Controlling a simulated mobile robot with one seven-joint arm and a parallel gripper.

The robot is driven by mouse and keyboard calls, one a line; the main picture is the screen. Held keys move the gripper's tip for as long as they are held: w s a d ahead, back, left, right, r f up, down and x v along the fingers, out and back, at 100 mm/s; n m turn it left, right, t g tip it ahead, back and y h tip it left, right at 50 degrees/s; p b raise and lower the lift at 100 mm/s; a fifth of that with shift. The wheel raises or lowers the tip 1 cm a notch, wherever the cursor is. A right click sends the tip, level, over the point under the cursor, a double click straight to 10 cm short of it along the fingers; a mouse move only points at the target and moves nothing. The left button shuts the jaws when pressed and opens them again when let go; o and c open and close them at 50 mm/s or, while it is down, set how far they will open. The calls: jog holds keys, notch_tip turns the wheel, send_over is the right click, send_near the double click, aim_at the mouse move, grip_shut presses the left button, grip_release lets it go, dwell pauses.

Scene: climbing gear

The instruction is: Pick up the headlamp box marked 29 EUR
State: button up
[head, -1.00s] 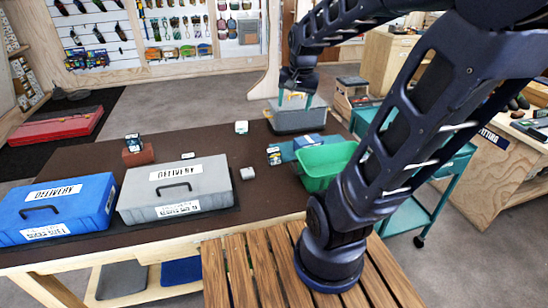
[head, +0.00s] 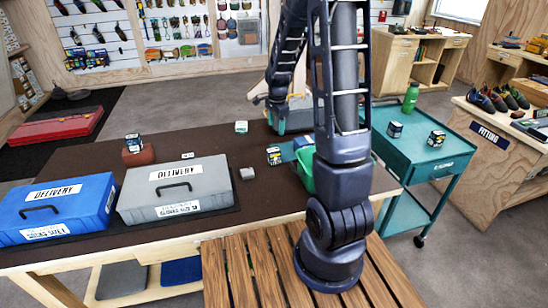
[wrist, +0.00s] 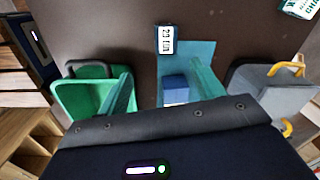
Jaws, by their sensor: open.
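A small dark box with a white label reading 29 EUR (wrist: 166,40) lies near the top middle of the wrist view, at the edge of a teal tray (wrist: 199,52). My gripper (head: 276,121) is open and empty. The 29 EUR box lies beyond the fingertips, untouched.
A green bin (wrist: 78,96) and a grey bin (wrist: 262,88) flank the tray. Another small box (head: 241,127) stands farther back. A grey case (head: 175,190) and a blue case (head: 58,210) lie left. A teal cart (head: 420,155) at right holds a bottle and two boxes.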

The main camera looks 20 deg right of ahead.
aim_at(273, 156)
jog(key=w+f, duration=0.1)
jog(key=f, duration=0.1)
jog(key=w+f+m, duration=0.1)
jog(key=f, duration=0.1)
jog(key=w+f+m, duration=0.1)
jog(key=f, duration=0.1)
jog(key=shift+f+g, duration=0.3)
notch_tip(273, 156, down, 5)
jog(key=shift+s+a+f, duration=0.1)
jog(key=shift+f, duration=0.1)
jog(key=f, duration=0.3)
jog(key=s+f, duration=0.1)
jog(key=shift+a+f, duration=0.15)
jog(key=shift+a, duration=0.15)
jog(key=shift+w+f, duration=0.1)
jog(key=shift+f, duration=0.45)
jog(key=shift+c, duration=0.2)
jog(key=c, duration=1.1)
